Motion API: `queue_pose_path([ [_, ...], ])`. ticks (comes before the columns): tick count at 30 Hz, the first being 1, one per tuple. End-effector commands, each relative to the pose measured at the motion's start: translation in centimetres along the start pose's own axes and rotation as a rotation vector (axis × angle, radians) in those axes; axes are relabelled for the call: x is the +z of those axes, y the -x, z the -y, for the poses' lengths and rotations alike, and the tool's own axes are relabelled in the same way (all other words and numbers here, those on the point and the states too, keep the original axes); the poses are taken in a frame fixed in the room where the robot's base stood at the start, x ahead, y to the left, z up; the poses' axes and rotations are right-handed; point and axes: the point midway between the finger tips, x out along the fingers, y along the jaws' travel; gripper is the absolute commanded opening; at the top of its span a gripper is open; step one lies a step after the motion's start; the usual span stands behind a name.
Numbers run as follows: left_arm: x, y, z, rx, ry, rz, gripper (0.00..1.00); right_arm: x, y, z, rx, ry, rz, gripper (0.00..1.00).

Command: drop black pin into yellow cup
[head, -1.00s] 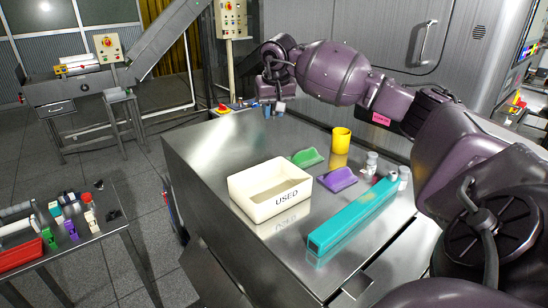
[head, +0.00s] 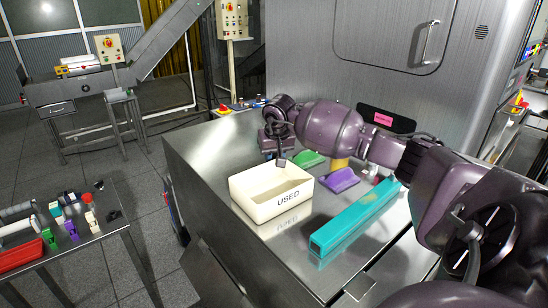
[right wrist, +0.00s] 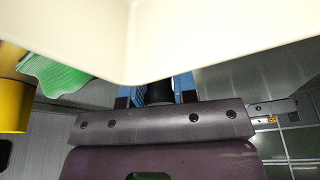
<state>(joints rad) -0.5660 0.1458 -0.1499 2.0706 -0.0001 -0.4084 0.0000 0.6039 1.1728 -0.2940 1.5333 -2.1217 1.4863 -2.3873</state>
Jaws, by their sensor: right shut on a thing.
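My right gripper (head: 281,158) points down just behind the far rim of the white bin marked USED (head: 262,207). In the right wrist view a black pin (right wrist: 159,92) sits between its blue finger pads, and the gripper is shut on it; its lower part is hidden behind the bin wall. The yellow cup (head: 340,164) stands farther right on the steel table, mostly hidden behind my right arm. It also shows at the left edge of the right wrist view (right wrist: 14,92). My left gripper is not in view.
A long teal box (head: 352,219) lies along the table's right side. Small vials are partly hidden by my arm. A side table at left holds several small items.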

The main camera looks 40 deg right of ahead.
Motion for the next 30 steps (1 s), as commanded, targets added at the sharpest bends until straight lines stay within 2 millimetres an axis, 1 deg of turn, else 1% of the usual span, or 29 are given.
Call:
queue_pose_path([
  [2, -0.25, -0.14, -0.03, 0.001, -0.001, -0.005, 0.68, 0.07, -0.36, -0.02, 0.0, 0.0, -0.002, 0.0],
  [7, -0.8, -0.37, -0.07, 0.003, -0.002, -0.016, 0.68, 0.04, -0.3, -0.03, 0.0, 0.0, -0.003, 0.0],
  [13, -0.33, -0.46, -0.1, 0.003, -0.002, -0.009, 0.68, 0.2, -0.79, -0.02, 0.001, 0.0, -0.001, 0.0],
  [14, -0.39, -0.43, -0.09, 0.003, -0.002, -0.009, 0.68, 0.19, -0.74, 0.0, 0.0, 0.0, -0.001, 0.3],
  [18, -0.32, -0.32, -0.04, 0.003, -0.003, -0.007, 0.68, 0.17, -0.65, -0.01, 0.0, 0.0, -0.002, 0.51],
  [26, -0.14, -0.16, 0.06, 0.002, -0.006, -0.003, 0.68, 0.16, -0.61, -0.02, 0.0, 0.0, -0.002, 0.52],
  [30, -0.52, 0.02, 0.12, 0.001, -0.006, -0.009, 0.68, -0.04, 0.12, -0.05, 0.0, 0.0, -0.005, 0.52],
])
